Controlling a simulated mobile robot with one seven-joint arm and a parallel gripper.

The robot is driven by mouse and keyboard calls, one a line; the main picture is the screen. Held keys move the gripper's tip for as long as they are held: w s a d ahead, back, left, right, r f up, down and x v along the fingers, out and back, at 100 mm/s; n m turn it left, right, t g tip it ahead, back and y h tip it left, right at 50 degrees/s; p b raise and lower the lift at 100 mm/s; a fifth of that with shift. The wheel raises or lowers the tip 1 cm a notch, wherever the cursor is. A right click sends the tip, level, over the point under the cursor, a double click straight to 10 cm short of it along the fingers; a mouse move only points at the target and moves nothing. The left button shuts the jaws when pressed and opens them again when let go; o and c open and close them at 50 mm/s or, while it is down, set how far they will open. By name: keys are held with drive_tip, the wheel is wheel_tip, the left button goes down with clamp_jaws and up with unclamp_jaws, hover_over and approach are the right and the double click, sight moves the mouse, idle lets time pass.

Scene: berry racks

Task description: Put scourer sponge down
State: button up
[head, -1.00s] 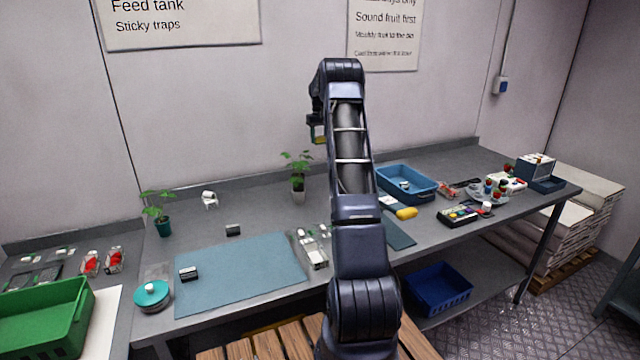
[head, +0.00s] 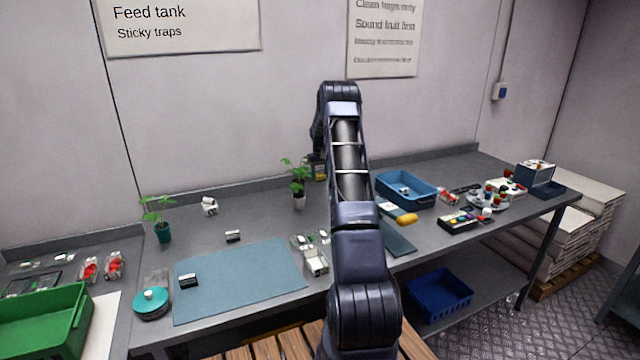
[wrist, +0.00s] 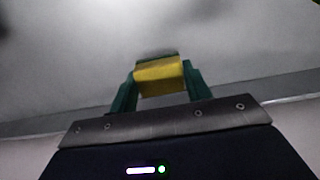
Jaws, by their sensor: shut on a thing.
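The scourer sponge (wrist: 160,80), yellow with a thin dark layer on one side, sits between the green fingers of my gripper (wrist: 159,74) in the wrist view. The fingers are shut on it from both sides. In the head view my gripper (head: 318,168) hangs over the back of the grey bench (head: 250,212), just right of the middle potted plant (head: 299,178). There it is partly hidden behind my own arm. The wrist view shows bare grey surface beyond the sponge. I cannot tell how far the sponge is above it.
A blue-grey mat (head: 240,280) lies front left, with a small dark-and-white block on it. A blue tray (head: 408,190) and a yellow-orange object (head: 406,219) are right of my arm. Small punnets (head: 314,262) stand near the front edge. The bench between mat and plant is mostly clear.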

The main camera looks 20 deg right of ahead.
sight(320, 174)
drive_tip(key=shift+f, duration=2.1)
drive_tip(key=o, duration=0.9)
drive_tip(key=shift+f, duration=0.1)
drive_tip(key=shift+o, duration=0.2)
wheel_tip(320, 174, up, 12)
drive_tip(key=shift+r, duration=0.15)
drive_tip(key=s+a+r+t, duration=0.1)
drive_tip(key=s+a+r, duration=0.8)
drive_tip(key=s+r, duration=0.35)
drive_tip(key=s+a+r+t, duration=0.1)
drive_tip(key=s+a+r, duration=0.9)
drive_tip(key=s, duration=0.4)
drive_tip(key=s+a+r+t, duration=0.1)
drive_tip(key=s+a, duration=0.2)
drive_tip(key=s, duration=0.6)
drive_tip(key=s+a+r, duration=0.1)
drive_tip(key=s+a, duration=0.1)
drive_tip(key=s, duration=0.7)
drive_tip(key=s+a+f, duration=0.1)
drive_tip(key=s+f, duration=0.2)
drive_tip(key=s, duration=0.4)
drive_tip(key=s+a+f+t, duration=0.1)
drive_tip(key=s+a+f, duration=0.1)
drive_tip(key=s, duration=0.6)
drive_tip(key=shift+f+t, duration=0.3)
drive_tip(key=shift+f, duration=0.15)
